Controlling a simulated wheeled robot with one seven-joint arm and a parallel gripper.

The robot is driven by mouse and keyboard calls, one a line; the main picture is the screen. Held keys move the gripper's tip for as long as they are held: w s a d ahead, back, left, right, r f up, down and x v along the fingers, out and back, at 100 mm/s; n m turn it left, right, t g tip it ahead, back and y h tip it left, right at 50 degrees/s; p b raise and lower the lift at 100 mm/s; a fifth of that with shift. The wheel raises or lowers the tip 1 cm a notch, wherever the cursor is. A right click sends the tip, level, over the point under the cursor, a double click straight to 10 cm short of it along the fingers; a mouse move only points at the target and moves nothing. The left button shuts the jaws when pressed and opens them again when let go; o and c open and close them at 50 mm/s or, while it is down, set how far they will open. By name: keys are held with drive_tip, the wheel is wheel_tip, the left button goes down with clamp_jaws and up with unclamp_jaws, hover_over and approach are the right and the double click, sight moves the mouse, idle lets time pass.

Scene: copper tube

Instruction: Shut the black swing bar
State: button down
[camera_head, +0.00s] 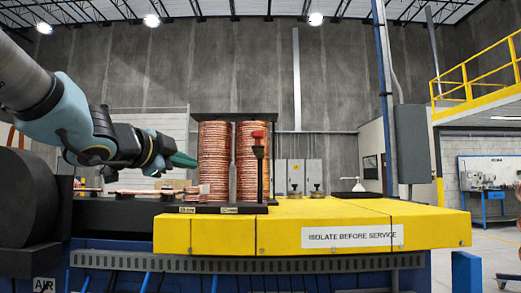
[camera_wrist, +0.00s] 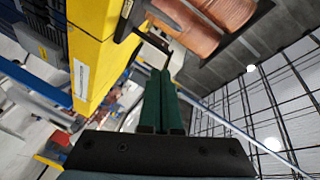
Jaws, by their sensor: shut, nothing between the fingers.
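A black upright bar (camera_head: 259,178) with a red piece (camera_head: 258,134) at its top stands in front of the right copper coil stack; it looks like the swing bar. My gripper (camera_head: 194,161) is shut and empty, its green fingers pointing right at the left coil stack (camera_head: 214,160). In the picture it is left of the bar, with a gap between. In the wrist view the green fingers (camera_wrist: 161,72) are together, and a thin black bar (camera_wrist: 153,41) shows just beyond their tips. I cannot tell whether they touch it.
A yellow machine cover (camera_head: 310,225) lies in front and to the right. A black plate (camera_head: 248,116) tops the coils. Flat copper pieces (camera_head: 145,191) lie below my arm. The space above the yellow cover, right of the coils, is mostly free.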

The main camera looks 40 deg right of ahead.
sight(259, 147)
drive_tip(key=s+d+r+m+g+h+b, duration=0.1)
drive_tip(key=s+d+r+m+g+h, duration=0.1)
drive_tip(key=s+r+m+g, duration=0.4)
drive_tip(key=s+d+r+m+g+h, duration=0.1)
drive_tip(key=s+d+m+h, duration=0.15)
drive_tip(key=s, duration=0.55)
drive_tip(key=d+y, duration=0.1)
drive_tip(key=d, duration=0.9)
drive_tip(key=shift+m, duration=0.45)
drive_tip(key=shift+w+a+p, duration=0.5)
drive_tip(key=shift+w, duration=0.4)
drive_tip(key=shift+w+a+p, duration=0.45)
drive_tip(key=shift+w+p, duration=0.05)
drive_tip(key=shift+w, duration=0.4)
drive_tip(key=shift+w+g, duration=0.1)
drive_tip(key=shift+g, duration=0.3)
